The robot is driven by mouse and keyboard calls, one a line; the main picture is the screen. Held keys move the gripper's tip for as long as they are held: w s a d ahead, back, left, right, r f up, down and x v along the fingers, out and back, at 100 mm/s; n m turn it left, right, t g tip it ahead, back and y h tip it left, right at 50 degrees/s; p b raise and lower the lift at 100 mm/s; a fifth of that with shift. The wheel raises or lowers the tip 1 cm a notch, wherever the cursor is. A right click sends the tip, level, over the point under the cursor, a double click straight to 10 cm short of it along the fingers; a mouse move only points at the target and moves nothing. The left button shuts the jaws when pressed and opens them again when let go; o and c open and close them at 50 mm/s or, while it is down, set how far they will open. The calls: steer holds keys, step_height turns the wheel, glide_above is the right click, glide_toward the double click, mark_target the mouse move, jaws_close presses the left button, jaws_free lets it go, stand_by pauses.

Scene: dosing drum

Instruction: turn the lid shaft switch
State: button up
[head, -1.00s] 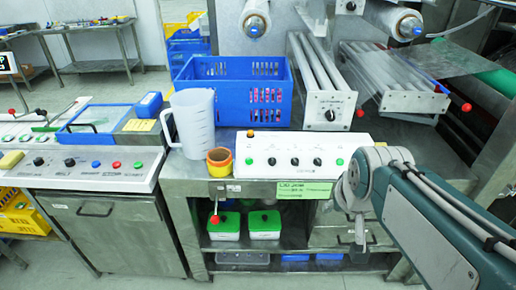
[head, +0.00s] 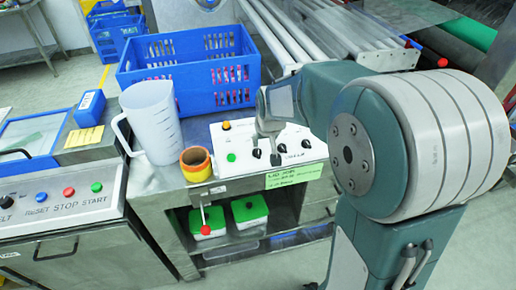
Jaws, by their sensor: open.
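A white control panel (head: 245,142) sits on the steel bench and bears a row of small dark rotary switches. One switch (head: 306,143) shows right of my gripper and another (head: 256,153) shows left of it. The labels are too blurred to tell which one is the lid shaft switch. My gripper (head: 274,150) points down over the middle of the panel, close to the switches, with its jaws open and nothing seen between them. The jaws are small, and my arm covers the panel's back right part. Whether the gripper touches a switch cannot be told.
A white measuring jug (head: 152,125) and an orange-yellow ring (head: 196,163) stand left of the panel. A blue crate (head: 187,72) is behind. A red-knobbed lever (head: 205,229) sticks out below the bench front. Metal rollers (head: 345,38) lie behind my arm.

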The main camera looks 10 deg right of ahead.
mark_target(257, 151)
steer(key=f, duration=0.2)
steer(key=w+a+f, duration=0.1)
steer(key=w+f, duration=0.1)
steer(key=f, duration=0.1)
steer(key=shift+w+a+f, duration=0.2)
steer(key=shift+a+f, duration=0.15)
steer(key=shift+w+f, duration=0.15)
steer(key=shift+f, duration=0.2)
steer(key=shift+w+d+f, duration=0.1)
steer(key=shift+f, duration=0.05)
steer(key=shift+d+f, duration=0.1)
steer(key=shift+d, duration=0.3)
steer(key=shift+a, duration=0.15)
jaws_close()
steer(key=shift+a, duration=0.15)
